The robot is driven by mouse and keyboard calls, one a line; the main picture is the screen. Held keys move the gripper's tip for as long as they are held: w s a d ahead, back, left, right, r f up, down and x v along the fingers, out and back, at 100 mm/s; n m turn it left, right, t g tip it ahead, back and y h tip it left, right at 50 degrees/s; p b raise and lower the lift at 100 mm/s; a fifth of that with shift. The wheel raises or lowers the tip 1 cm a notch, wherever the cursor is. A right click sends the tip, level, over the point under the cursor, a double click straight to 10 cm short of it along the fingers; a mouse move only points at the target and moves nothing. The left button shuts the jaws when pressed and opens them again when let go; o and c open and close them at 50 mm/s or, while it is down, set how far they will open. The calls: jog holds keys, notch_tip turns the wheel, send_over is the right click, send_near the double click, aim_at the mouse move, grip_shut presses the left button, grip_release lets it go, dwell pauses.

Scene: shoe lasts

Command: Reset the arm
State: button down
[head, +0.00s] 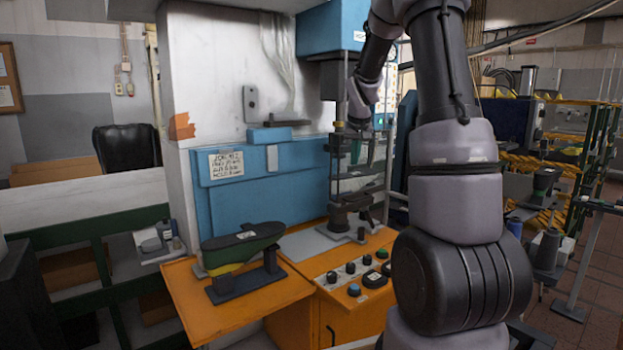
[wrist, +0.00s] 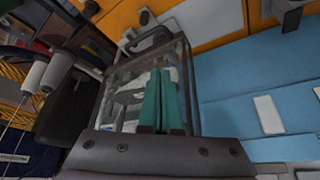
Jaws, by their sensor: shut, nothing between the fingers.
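My gripper (wrist: 160,75) shows in the wrist view as two teal fingers side by side, shut with nothing between them. In the head view my arm rises on the right and bends over at the top toward the blue machine (head: 265,185). The gripper's fingers are hard to make out there against the machine's dark parts. A dark green shoe last (head: 243,246) with a yellow underside lies on a dark stand (head: 245,286) on the orange bench top, well apart from my arm.
The orange bench (head: 190,300) carries a panel of knobs and buttons (head: 352,275). A dark vertical press fixture (head: 345,205) stands on a grey plate beneath my wrist, close by. A white counter (head: 80,205) runs along the left. Racks with yellow parts (head: 540,165) stand at the right.

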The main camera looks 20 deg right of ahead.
jog(key=s+a+r+y, duration=0.1)
jog(key=s+a+r, duration=0.55)
jog(key=s, duration=0.25)
jog(key=s+a+r+t+y, duration=0.1)
jog(key=s+a, duration=0.4)
jog(key=s, duration=0.6)
jog(key=s+a+r+t+y, duration=0.1)
jog(key=s+a+r, duration=0.2)
jog(key=s, duration=0.9)
jog(key=shift+s+a+r+m+y, duration=0.3)
jog(key=shift+a+m, duration=0.1)
jog(key=shift+a, duration=0.85)
